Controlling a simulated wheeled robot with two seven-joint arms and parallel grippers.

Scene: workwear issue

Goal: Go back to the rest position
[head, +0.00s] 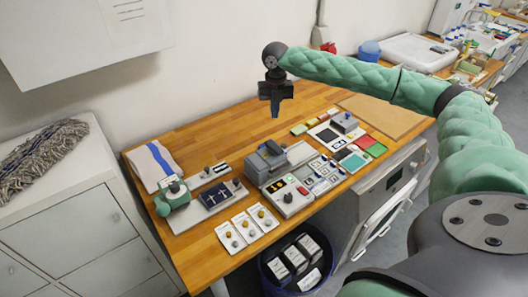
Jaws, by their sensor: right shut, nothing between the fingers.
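My right arm reaches in from the right, above the wooden workbench (222,134). My right gripper (275,113) points down over the back of the bench, with its fingers shut and nothing held. It is apart from the things on the bench below. My left gripper is not in view.
The bench holds a grey machine (268,162), a control box (289,195), several white cards with knobs (247,229), a folded cloth (154,165) and a green-handled device (174,194). A dark blue bin (270,286) stands below the front edge. A white cabinet (75,225) stands left.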

